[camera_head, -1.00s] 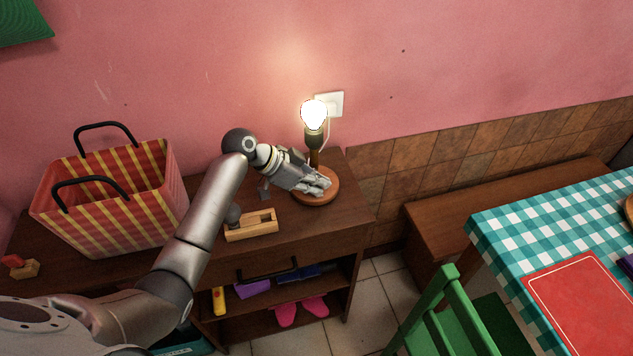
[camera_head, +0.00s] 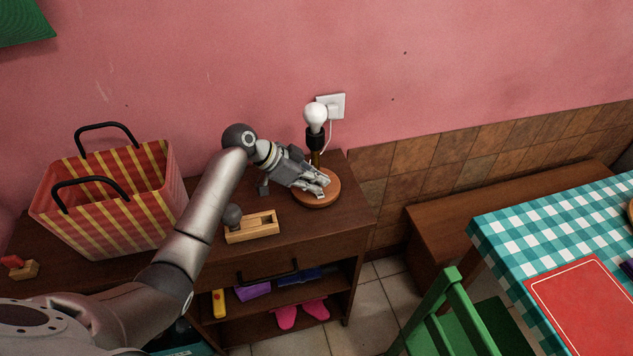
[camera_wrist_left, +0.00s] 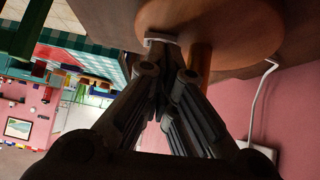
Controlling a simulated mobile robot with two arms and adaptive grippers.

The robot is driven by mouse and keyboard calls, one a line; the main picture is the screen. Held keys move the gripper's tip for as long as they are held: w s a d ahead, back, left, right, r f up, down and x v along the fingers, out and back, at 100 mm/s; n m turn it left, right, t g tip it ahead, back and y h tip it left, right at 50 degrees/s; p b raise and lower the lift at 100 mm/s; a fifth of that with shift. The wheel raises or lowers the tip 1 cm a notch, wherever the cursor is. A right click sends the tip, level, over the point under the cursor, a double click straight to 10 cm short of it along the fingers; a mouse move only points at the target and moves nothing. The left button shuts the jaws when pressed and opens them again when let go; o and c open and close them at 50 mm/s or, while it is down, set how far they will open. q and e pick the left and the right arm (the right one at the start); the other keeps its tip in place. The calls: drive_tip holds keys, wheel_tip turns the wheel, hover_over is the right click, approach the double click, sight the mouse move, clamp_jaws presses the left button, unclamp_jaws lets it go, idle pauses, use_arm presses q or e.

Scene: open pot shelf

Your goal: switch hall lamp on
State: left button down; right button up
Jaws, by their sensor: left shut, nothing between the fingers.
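The hall lamp (camera_head: 315,117) stands on the right end of the dark wooden cabinet. It has a bare bulb, a dark socket, a brass stem and a round wooden base (camera_head: 323,198). The bulb is unlit. My left gripper (camera_head: 322,184) is shut and empty, with its fingertips over the lamp base. In the left wrist view the fingertips (camera_wrist_left: 168,62) are close to a small pale switch (camera_wrist_left: 161,38) on the base (camera_wrist_left: 228,20); I cannot tell whether they touch it. My right gripper is not in view.
A red-and-yellow striped bag (camera_head: 108,200) stands on the cabinet's left part. A small wooden box (camera_head: 251,227) lies in front of my left gripper. The lamp's cord runs to a wall socket (camera_head: 331,104). A bench (camera_head: 440,218), green chair and checkered table are at the right.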

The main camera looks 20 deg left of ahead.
use_arm(q)
drive_tip(key=v, duration=1.2)
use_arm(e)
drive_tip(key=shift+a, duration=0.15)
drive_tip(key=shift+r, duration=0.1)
